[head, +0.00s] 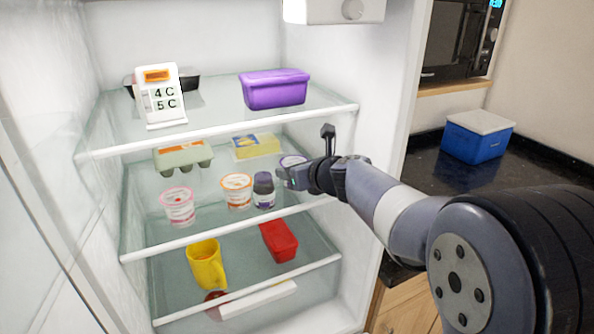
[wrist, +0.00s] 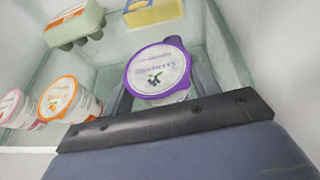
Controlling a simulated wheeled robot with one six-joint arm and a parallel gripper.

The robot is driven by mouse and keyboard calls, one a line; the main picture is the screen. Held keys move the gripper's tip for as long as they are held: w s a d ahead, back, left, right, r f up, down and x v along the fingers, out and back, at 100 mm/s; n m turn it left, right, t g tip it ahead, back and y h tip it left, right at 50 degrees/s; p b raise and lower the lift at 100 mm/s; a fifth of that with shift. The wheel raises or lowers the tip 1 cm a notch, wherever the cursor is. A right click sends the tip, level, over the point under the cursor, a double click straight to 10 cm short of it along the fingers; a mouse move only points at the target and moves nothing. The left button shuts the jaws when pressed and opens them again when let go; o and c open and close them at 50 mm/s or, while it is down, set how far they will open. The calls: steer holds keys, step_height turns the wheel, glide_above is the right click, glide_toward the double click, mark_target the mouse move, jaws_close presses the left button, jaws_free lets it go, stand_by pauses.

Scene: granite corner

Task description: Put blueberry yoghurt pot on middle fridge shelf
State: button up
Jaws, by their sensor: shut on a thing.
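The blueberry yoghurt pot (wrist: 158,72) has a purple-rimmed lid with "Blueberry" lettering. In the head view the pot (head: 292,161) is mostly hidden behind my gripper (head: 290,178). My gripper is shut on the pot; its two fingers show on either side of it in the wrist view (wrist: 160,85). The pot is over the right part of the middle fridge shelf (head: 230,228). I cannot tell whether its base touches the shelf.
On the middle shelf stand a pink pot (head: 178,206), an orange pot (head: 237,190), a dark-lidded jar (head: 264,190), an egg carton (head: 183,158) and a yellow box (head: 256,147). The upper shelf edge (head: 220,132) is above my gripper. The fridge side wall (head: 365,150) is close on the right.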

steer(key=shift+f, duration=0.3)
steer(key=shift+f, duration=0.15)
steer(key=o, duration=1.2)
steer(key=shift+r, duration=0.35)
steer(key=v, duration=1.2)
steer(key=shift+f, duration=0.25)
steer(key=shift+d, duration=0.1)
